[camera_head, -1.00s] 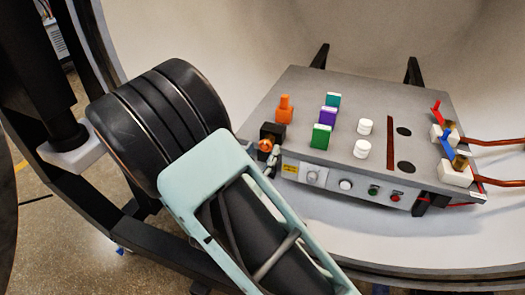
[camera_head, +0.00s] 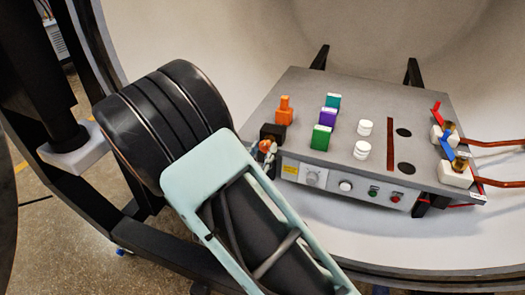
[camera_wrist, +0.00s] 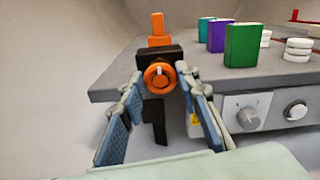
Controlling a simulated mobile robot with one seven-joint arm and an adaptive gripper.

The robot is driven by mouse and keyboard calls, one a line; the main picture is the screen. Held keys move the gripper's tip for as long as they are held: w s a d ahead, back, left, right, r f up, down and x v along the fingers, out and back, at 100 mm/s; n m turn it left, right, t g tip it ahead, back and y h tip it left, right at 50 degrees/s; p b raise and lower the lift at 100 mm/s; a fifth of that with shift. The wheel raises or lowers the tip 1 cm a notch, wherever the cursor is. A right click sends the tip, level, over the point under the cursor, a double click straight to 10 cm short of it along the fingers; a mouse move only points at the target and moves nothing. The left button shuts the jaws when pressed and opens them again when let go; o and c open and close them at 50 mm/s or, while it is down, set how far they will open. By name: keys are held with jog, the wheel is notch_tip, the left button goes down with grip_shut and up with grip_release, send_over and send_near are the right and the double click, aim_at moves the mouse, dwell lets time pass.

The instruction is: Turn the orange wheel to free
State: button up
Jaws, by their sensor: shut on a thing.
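The orange wheel (camera_wrist: 159,74) is a small round knob with a pale mark near its top. It sits on the front of a black block (camera_wrist: 154,109) at the left front edge of the grey panel box. In the wrist view my gripper (camera_wrist: 160,79) has one finger on each side of the wheel, with the tips at its rim, shut on it. In the head view the wheel (camera_head: 265,146) is small and partly covered by my gripper's fingertips (camera_head: 269,158). My wrist hides most of the gripper there.
The grey box (camera_head: 340,90) carries an orange fitting (camera_head: 284,110), green and purple blocks, white round stacks (camera_head: 362,149), and front knobs (camera_head: 313,178). Copper rods (camera_head: 495,142) and red and blue levers are at the right. The pale chamber wall curves behind; the dark chamber rim passes below.

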jog(key=shift+r+n+p, duration=0.1)
jog(key=shift+n+p, duration=0.2)
jog(key=shift+p, duration=0.15)
jog(key=n+p, duration=0.3)
jog(key=shift+r+p, duration=0.1)
jog(key=shift+p, duration=0.25)
jog(key=n+p, duration=0.5)
jog(key=shift+a, duration=0.1)
jog(key=n+p, duration=0.4)
jog(key=shift+f+n, duration=0.2)
jog(key=shift+n, duration=0.2)
jog(key=shift+f+n+p, duration=0.15)
jog(key=shift+n+p, duration=1.05)
jog(key=shift+n, duration=1)
jog(key=o, duration=1.1)
jog(key=shift+o, duration=0.2)
